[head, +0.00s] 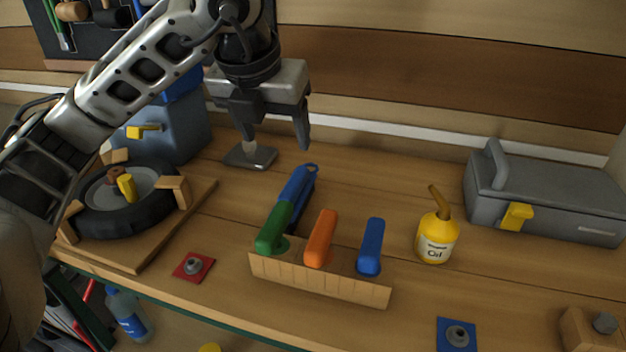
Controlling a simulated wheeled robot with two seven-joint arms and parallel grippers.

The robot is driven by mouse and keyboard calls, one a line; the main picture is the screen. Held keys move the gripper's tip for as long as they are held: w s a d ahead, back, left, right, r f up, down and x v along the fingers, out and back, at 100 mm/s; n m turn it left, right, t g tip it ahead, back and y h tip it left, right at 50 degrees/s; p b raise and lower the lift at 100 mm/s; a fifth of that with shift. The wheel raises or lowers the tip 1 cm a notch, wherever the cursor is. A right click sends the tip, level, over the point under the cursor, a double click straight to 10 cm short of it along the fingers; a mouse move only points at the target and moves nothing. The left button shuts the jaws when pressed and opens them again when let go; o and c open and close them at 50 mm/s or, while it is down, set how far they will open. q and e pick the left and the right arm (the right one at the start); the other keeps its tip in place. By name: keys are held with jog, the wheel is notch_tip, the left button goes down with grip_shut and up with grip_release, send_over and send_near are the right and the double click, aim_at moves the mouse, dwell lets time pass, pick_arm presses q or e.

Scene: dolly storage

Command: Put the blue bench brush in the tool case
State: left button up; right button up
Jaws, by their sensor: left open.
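The blue bench brush (298,186) lies on the wooden bench in the middle of the head view, partly behind a green handle. Its looped end points away from me and dark bristles show along its right side. My left gripper (277,146) is open and empty, pointing down above the bench, just behind and left of the brush. A grey case with a handle and yellow latch (545,200), which looks like the tool case, stands shut at the right back. My right gripper is not in view.
A wooden rack (320,283) with green, orange and blue handles stands before the brush. A grey metal plate (250,156) lies beneath the gripper's left finger. A yellow oil can (437,240) stands between brush and case. A wheel (125,198) and a blue-grey box (180,130) occupy the left.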

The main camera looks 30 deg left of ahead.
pick_arm(q)
send_near(292, 183)
jog(key=x, duration=0.2)
jog(key=s+x, duration=0.1)
jog(key=x, duration=0.1)
jog(key=shift+w+a+f, duration=0.15)
jog(key=shift+f, duration=0.4)
jog(key=shift+w+p+x, duration=0.25)
jog(key=shift+p+x, duration=0.1)
jog(key=shift+x, duration=1.1)
jog(key=shift+w+p+x, duration=0.25)
jog(key=shift+p+x, duration=0.05)
jog(key=shift+x, duration=1.15)
jog(key=shift+r, duration=0.2)
jog(key=c, duration=1.1)
